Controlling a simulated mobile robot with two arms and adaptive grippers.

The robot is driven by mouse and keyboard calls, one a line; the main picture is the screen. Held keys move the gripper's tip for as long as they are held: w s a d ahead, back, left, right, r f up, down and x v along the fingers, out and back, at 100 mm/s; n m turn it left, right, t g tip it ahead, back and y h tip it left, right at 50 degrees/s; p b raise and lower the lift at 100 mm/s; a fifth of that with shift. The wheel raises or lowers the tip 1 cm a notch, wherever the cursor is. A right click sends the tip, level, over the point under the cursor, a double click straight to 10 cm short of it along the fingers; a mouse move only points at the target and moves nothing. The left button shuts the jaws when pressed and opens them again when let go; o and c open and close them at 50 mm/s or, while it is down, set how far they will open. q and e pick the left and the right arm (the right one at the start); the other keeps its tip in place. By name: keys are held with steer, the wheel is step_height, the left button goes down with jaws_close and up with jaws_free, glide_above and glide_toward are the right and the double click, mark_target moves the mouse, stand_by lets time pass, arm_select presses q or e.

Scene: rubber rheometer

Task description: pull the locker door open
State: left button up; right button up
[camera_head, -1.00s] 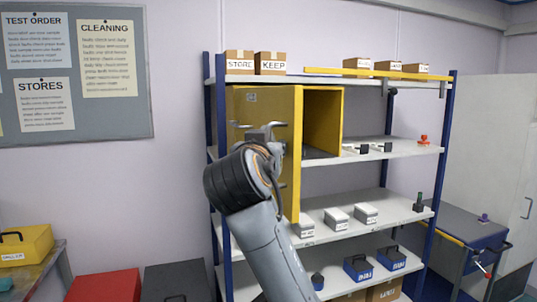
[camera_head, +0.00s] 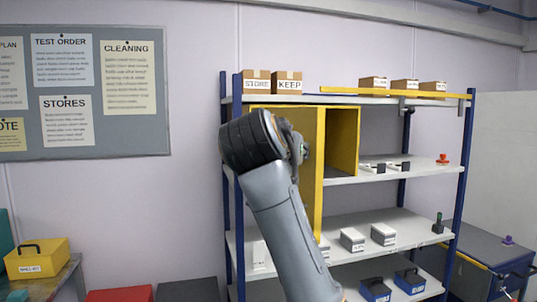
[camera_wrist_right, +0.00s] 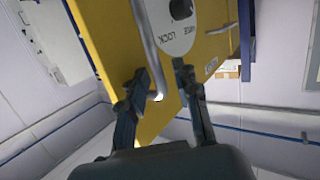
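The yellow locker (camera_head: 343,130) stands on the shelf unit, and its inside shows through a gap on the right. Its yellow door (camera_head: 313,190) stands partly open, its near edge toward me. My right arm covers much of the door's face. In the right wrist view the door (camera_wrist_right: 108,42) fills the upper middle, with a silver bar handle (camera_wrist_right: 146,40) and a pale lock plate. My right gripper (camera_wrist_right: 163,72) has its fingers apart, with the handle's end between them in the picture; I cannot tell whether they touch it. My left gripper is out of view.
The shelf unit (camera_head: 470,150) carries cartons on top, and small boxes and tools lower down. A yellow bar (camera_head: 390,93) runs along the top shelf. A yellow case (camera_head: 38,258) sits at the lower left.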

steer(key=s+a+p, duration=0.7)
steer(key=s+a, duration=0.2)
steer(key=a, duration=0.4)
steer(key=shift+s+r, duration=0.15)
steer(key=shift+r, duration=0.1)
stand_by(0.9)
